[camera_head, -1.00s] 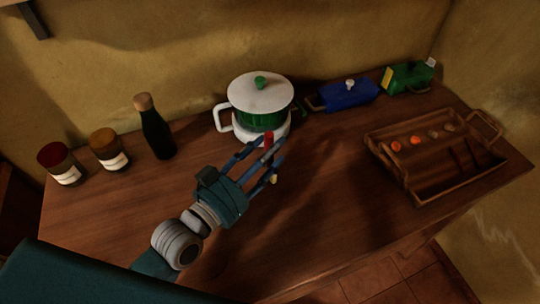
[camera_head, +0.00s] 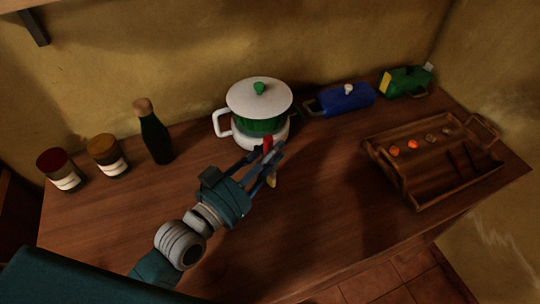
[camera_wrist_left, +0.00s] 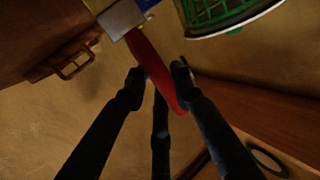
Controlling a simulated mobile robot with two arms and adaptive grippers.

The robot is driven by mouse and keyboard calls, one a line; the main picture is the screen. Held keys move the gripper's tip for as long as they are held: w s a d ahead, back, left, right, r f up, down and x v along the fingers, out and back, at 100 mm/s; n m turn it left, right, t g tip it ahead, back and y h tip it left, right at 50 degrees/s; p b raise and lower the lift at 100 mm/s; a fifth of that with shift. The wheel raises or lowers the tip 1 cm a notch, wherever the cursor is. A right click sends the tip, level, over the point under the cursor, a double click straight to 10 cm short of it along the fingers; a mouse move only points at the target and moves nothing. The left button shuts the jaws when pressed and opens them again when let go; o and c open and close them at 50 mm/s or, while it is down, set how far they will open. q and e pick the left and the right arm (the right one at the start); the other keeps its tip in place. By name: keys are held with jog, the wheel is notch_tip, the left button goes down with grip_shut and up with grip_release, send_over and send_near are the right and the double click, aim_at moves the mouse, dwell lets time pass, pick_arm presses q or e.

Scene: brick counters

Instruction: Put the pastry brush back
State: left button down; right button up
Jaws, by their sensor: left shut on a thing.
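The pastry brush has a red handle (camera_head: 267,145) and pale bristles (camera_head: 271,182) pointing down, in front of the pot in the head view. My left gripper (camera_head: 274,154) is shut on the red handle. In the left wrist view the fingertips (camera_wrist_left: 158,78) press on both sides of the red handle (camera_wrist_left: 146,56), and the metal ferrule (camera_wrist_left: 121,18) is at the top edge. The fingers hide part of the brush in the head view. My right gripper is not in view.
A green-and-white lidded pot (camera_head: 259,98) stands just behind the gripper. A wooden divided tray (camera_head: 447,197) with small items is at right. A blue box (camera_head: 345,98) and a green box (camera_head: 405,80) are at the back. A bottle (camera_head: 155,135) and two jars (camera_head: 107,153) stand left. The counter front is clear.

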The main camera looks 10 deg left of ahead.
pick_arm(q)
notch_tip(320, 180, up, 13)
jog(key=shift+r+p, duration=0.1)
jog(key=shift+p, duration=1)
notch_tip(320, 180, up, 6)
jog(key=p, duration=0.6)
jog(key=s+a+f+n+t+y+b, duration=0.2)
jog(key=s+a+f+n+y, duration=0.25)
jog(key=a+f+y, duration=0.35)
jog(key=s+a+f, duration=0.1)
jog(key=s+f, duration=0.3)
jog(key=s, duration=0.3)
jog(key=shift+a+f, duration=0.25)
jog(key=shift+f, duration=0.05)
jog(key=shift+s+n, duration=0.15)
jog(key=shift+n, duration=0.1)
